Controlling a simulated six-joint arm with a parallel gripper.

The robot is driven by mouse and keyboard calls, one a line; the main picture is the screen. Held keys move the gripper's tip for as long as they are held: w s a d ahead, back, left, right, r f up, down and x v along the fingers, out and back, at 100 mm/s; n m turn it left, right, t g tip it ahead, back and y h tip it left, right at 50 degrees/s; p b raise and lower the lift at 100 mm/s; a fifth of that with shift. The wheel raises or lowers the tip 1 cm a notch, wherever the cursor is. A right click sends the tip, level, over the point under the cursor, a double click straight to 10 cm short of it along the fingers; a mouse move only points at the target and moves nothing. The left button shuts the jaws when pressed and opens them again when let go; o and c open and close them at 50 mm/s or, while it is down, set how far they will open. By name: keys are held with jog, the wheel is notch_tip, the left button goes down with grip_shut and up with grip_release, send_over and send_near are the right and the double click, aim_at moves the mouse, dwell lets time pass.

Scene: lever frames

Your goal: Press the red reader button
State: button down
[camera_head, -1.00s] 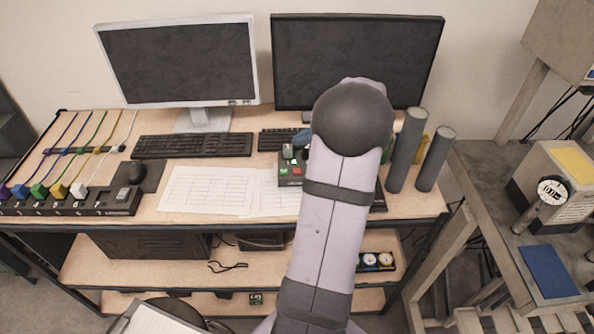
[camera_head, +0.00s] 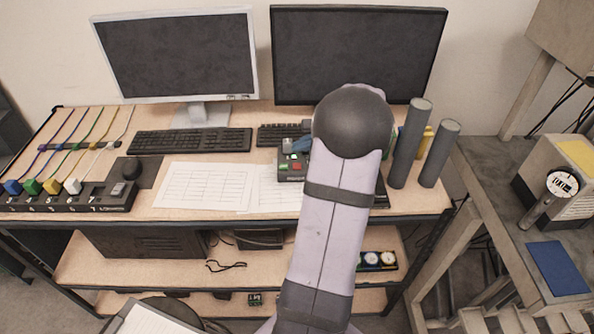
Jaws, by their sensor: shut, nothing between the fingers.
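The reader is a small dark box (camera_head: 290,178) on the desk, left of my arm. Its front carries a red button (camera_head: 297,166) and a green button (camera_head: 283,166). My forearm and round dark joint rise in front of the reader's right side and cover part of that area. A small bluish-grey part, which looks like the end of my gripper (camera_head: 297,146), shows just left of the joint, over the back of the reader. The gripper is shut and empty. Its fingertips are too small to make out, and I cannot tell whether it touches the reader.
Two grey cylinders (camera_head: 409,145) (camera_head: 440,153) stand right of my arm. Two monitors (camera_head: 178,60) (camera_head: 356,50) and keyboards (camera_head: 190,141) are behind. Paper sheets (camera_head: 205,186) lie left of the reader. A cable strip (camera_head: 65,200) sits at far left.

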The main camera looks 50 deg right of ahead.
aim_at(300, 168)
jog(key=shift+f+b, duration=1.5)
jog(key=shift+f, duration=0.6)
jog(key=shift+f, duration=0.1)
dwell(0.4)
jog(key=shift+f+b, duration=0.3)
jog(key=shift+b, duration=0.15)
jog(key=shift+f+b, duration=0.35)
jog(key=shift+f, duration=0.05)
dwell(0.6)
jog(key=shift+r, duration=0.1)
jog(key=shift+r+p, duration=0.6)
jog(key=shift+r, duration=0.1)
dwell(0.3)
jog(key=shift+r+p, duration=2.05)
jog(key=shift+r, duration=0.5)
